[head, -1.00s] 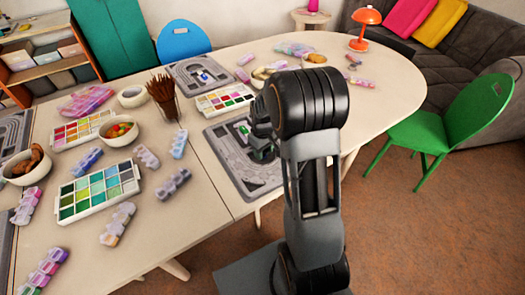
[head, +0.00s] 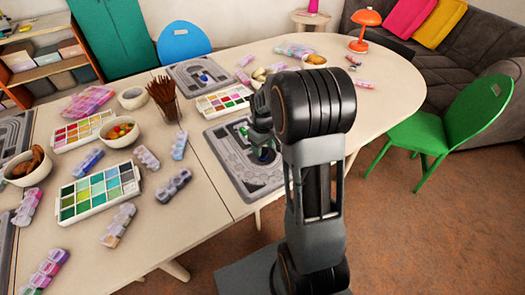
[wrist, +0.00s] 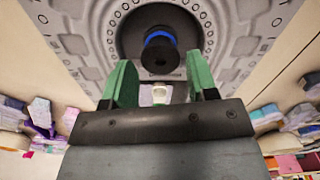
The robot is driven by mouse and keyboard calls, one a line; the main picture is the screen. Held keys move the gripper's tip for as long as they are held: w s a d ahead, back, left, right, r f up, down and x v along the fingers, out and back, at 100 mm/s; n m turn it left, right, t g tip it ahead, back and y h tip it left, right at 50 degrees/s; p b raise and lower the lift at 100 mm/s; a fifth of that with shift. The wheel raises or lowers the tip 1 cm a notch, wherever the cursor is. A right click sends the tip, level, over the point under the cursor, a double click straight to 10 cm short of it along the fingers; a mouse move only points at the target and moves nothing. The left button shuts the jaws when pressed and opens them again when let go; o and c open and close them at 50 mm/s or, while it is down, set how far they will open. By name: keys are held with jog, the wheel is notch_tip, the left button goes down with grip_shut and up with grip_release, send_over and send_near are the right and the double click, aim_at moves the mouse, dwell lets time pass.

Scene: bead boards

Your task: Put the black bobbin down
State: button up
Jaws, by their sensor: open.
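The black bobbin (wrist: 161,57) has a blue band around it. In the wrist view it stands at the dark round middle of a grey bead board (wrist: 228,25). My gripper (wrist: 160,70) is open, with its two green fingers apart and a clear gap on each side of the bobbin. The bobbin lies just past the fingertips and touches neither. In the head view my gripper (head: 263,148) is over the near grey bead board (head: 233,160), and my arm hides part of the board. I cannot make out the bobbin clearly there.
A second bead board (head: 188,74) lies farther back. A cup of brown sticks (head: 163,97), a white bead tray (head: 95,192), a bowl of beads (head: 119,131) and several bead boxes crowd the table to the left. The table's right end is mostly clear.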

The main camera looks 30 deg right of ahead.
aim_at(263, 151)
notch_tip(263, 151, up, 8)
jog(key=s+a+r+m+t, duration=0.1)
jog(key=s+a+r, duration=0.1)
jog(key=s+a, duration=0.3)
jog(key=s+a+r+m+t, duration=0.2)
jog(key=s+a, duration=0.2)
jog(key=s, duration=0.7)
jog(key=shift+a+m+p, duration=0.3)
jog(key=shift+a+p, duration=0.1)
jog(key=shift+p, duration=0.05)
